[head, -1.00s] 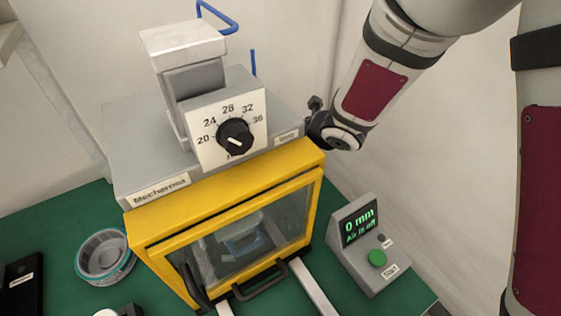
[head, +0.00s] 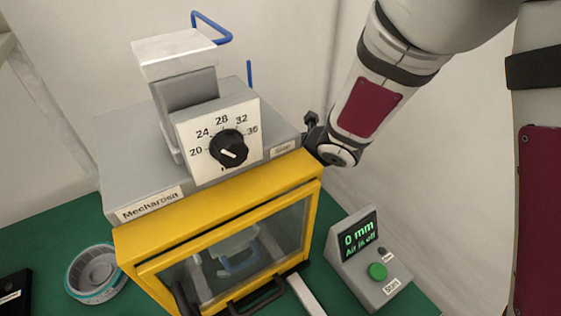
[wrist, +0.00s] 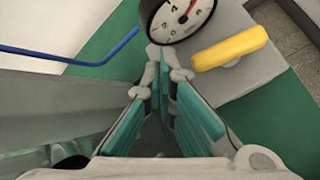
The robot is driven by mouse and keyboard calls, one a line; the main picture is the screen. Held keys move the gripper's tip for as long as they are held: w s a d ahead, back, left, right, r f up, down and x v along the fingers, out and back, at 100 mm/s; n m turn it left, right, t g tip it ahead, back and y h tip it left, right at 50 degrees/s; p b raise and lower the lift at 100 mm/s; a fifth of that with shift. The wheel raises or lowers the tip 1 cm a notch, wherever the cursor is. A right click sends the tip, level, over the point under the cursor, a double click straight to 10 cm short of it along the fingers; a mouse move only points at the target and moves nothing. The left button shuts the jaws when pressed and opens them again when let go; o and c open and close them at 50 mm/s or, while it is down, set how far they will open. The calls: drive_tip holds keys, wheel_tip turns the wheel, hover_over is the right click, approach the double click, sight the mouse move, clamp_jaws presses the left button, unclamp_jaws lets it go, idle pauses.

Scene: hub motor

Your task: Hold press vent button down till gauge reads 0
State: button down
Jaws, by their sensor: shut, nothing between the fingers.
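The press (head: 165,190) is a grey-topped machine with a yellow-framed glass front, seen in the head view. A round gauge (wrist: 178,14) with a red needle shows at the top of the wrist view, partly cut off; I cannot read its value surely. A yellow lever (wrist: 230,47) sits on a grey block beside it. I cannot make out the vent button in either view. My gripper (wrist: 166,68) is shut and empty, its tips just below the gauge in the picture. In the head view the press hides it; my wrist is at the press's back right corner.
A black dial (head: 229,148) is on the press front. A control box (head: 368,262) at right reads "0 mm" and "Air is off", with a green button. A round dish (head: 97,272) stands at left. A blue tube (wrist: 75,60) runs left of my fingers.

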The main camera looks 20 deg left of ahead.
drive_tip(key=shift+f+b, duration=0.9)
drive_tip(key=shift+b, duration=0.4)
idle(2.2)
drive_tip(key=shift+r, duration=0.15)
idle(1.0)
drive_tip(key=shift+r+p, duration=0.6)
drive_tip(key=shift+r, duration=0.15)
wheel_tip(320, 180, up, 5)
drive_tip(key=p, duration=0.4)
idle(0.4)
